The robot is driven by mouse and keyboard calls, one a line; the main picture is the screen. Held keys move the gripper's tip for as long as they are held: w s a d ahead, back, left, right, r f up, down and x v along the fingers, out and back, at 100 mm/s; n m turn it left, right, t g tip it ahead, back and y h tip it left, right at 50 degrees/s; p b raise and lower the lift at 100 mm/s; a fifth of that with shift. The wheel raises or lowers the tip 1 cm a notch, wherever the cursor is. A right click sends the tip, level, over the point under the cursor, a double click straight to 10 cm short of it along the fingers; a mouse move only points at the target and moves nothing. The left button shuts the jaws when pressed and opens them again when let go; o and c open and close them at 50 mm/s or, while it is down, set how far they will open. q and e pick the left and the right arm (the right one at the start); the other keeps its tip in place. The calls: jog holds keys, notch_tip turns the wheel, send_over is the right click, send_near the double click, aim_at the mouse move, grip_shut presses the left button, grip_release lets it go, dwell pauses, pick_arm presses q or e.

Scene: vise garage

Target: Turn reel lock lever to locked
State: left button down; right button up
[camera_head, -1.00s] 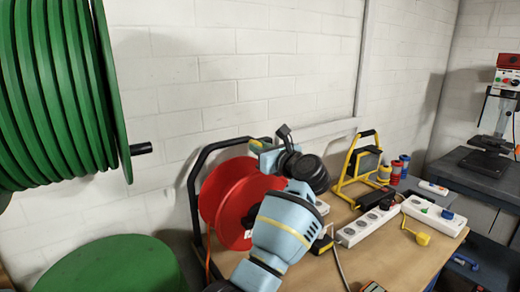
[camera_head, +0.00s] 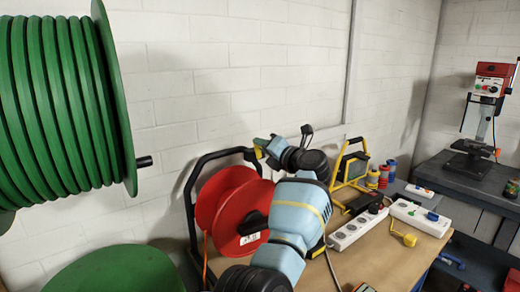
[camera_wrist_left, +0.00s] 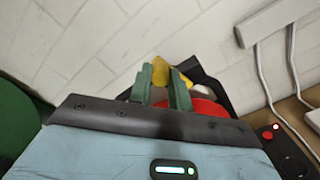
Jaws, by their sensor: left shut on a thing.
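The cable reel has a red drum (camera_head: 240,212) in a black tube frame (camera_head: 190,195), standing at the left end of the bench. A yellow part (camera_head: 259,141), apparently the reel lock lever, shows at the frame's upper right. My left gripper (camera_head: 263,149) is there, its arm reaching up past the drum's right side. In the left wrist view, the green fingers (camera_wrist_left: 160,88) are closed around the yellow lever (camera_wrist_left: 185,78), with the red drum (camera_wrist_left: 205,108) beyond. The fingers hide part of the lever, so its exact angle is unclear. My right gripper is not in view.
Power strips (camera_head: 360,228), a yellow-framed work lamp (camera_head: 350,165) and a yellow plug (camera_head: 404,236) occupy the bench (camera_head: 385,262) to the right. A large green hose reel (camera_head: 65,105) hangs at left. A white wall (camera_head: 215,95) stands close behind. A drill press (camera_head: 480,120) is far right.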

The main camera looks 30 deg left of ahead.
pick_arm(q)
jog(key=m, duration=0.1)
jog(key=w+m, duration=0.1)
jog(key=shift+d+r+m, duration=0.15)
jog(key=shift+d+m, duration=0.05)
jog(key=shift+m, duration=0.2)
jog(key=shift+w, duration=0.1)
dwell(0.3)
jog(key=c, duration=1.3)
grip_release()
jog(key=shift+d, duration=0.1)
